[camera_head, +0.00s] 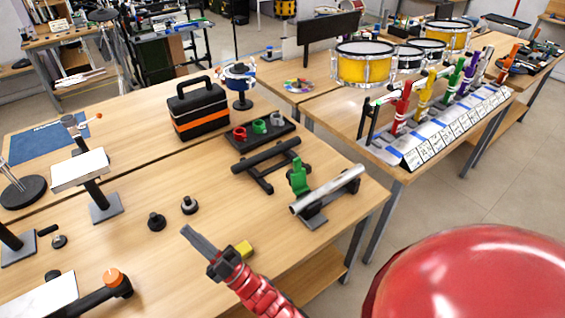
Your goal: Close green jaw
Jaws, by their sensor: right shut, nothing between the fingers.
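The green jaw (299,178) stands upright near the right end of the near table, beside a silver bar (327,189) on a dark base. Whether the jaw touches the bar is too small to tell. My right gripper (190,235) is shut and empty, over the near table to the left of and nearer than the green jaw, well apart from it. A small yellow block (243,250) shows just beside the gripper. My left gripper is not in view.
A black toolbox (198,108) stands behind. Coloured upright clamps (402,105) line the right table. Bare wood lies around the gripper.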

